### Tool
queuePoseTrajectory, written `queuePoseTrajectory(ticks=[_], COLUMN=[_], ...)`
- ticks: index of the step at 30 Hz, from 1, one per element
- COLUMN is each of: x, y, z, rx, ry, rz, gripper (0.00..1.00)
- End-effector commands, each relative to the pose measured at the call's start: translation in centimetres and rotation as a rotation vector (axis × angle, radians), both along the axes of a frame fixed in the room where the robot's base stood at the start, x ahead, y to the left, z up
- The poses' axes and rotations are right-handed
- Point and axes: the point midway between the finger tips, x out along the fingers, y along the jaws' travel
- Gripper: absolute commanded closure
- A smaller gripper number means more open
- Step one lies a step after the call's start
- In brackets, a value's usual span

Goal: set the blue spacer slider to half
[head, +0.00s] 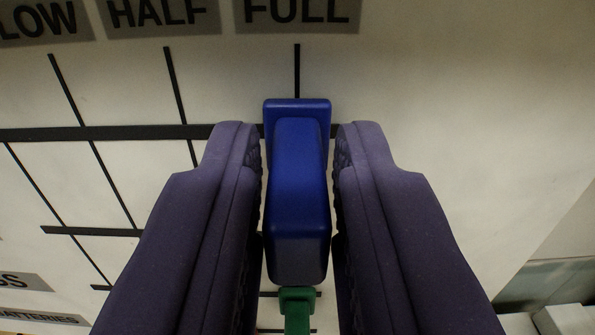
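The blue spacer slider (299,190) sits on the dark horizontal track at the tick line under the FULL label (298,12). Its handle sticks out toward the camera. My gripper (297,150) has one purple finger on each side of the handle. Narrow gaps show between handle and fingers, so it looks open around the slider, not clamped. The HALF label (157,14) and its tick (176,85) are to the left, and the LOW label (40,20) is farther left.
A green slider handle (297,310) shows below the blue one, partly hidden. A lower track (90,231) runs at left, its right part behind my finger. The blue slider's track (100,133) looks clear to the left. The panel's right edge slopes at lower right, with pale blocks (563,320) beyond.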

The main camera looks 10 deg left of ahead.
Motion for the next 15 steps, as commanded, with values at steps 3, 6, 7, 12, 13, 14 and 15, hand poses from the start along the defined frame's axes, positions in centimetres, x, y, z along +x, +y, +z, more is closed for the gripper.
queuePoseTrajectory(ticks=[3, 6, 7, 12, 13, 14, 15], x=[0.0, 0.0, 0.0, -0.1, -0.2, -0.3, -0.4], y=[0.0, 0.0, 0.0, 0.9, 1.3, 1.8, 2.5], z=[0.0, 0.0, 0.0, -0.1, -0.2, -0.1, -0.2], rx=[0.000, 0.000, 0.000, -0.001, -0.001, 0.001, 0.001], ry=[0.000, 0.000, 0.000, -0.001, -0.001, -0.003, -0.003], rz=[0.000, 0.000, 0.000, 0.002, 0.002, 0.002, 0.003], gripper=[1.00, 1.00, 1.00, 1.00, 1.00, 1.00, 1.00])
